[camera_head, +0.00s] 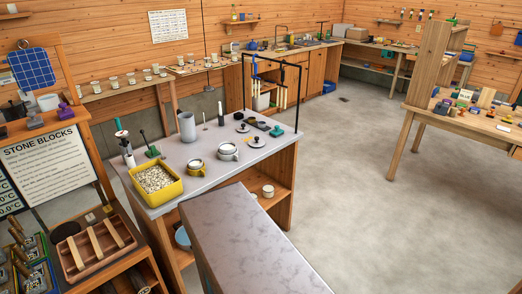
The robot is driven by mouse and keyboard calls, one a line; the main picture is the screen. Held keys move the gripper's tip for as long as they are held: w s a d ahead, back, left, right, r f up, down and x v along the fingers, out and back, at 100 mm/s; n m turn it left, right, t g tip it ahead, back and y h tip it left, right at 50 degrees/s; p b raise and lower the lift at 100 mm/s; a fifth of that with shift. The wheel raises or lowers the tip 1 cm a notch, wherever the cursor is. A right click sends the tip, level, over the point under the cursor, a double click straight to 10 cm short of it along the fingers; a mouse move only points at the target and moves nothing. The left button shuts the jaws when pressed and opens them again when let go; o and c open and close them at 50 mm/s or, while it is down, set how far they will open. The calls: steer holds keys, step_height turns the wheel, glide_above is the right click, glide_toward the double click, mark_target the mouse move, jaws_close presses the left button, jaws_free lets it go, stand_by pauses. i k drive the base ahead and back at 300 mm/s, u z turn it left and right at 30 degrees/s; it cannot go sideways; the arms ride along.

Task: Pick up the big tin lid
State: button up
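Two round lids with dark knobs lie on the grey-topped workbench (215,139) in the middle of the view. The larger-looking one, which I take for the big tin lid (257,142), lies near the bench's right edge. The smaller lid (242,128) lies just behind and left of it. A pale pot with a handle (228,154) stands in front and left of the larger lid, apart from it. A smaller pot with a yellow band (196,168) stands further left. My gripper is not in this view.
A yellow tub of pale pieces (158,183) and a grey cylinder (187,127) stand on the bench. A black frame (298,97) with hanging tools rises at its back right. A grey marbled surface (248,237) fills the foreground. The concrete floor (365,185) at right is clear.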

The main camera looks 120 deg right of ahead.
mark_target(256, 142)
steer(key=u, duration=0.25)
steer(key=k, duration=2.65)
steer(key=z, duration=1.4)
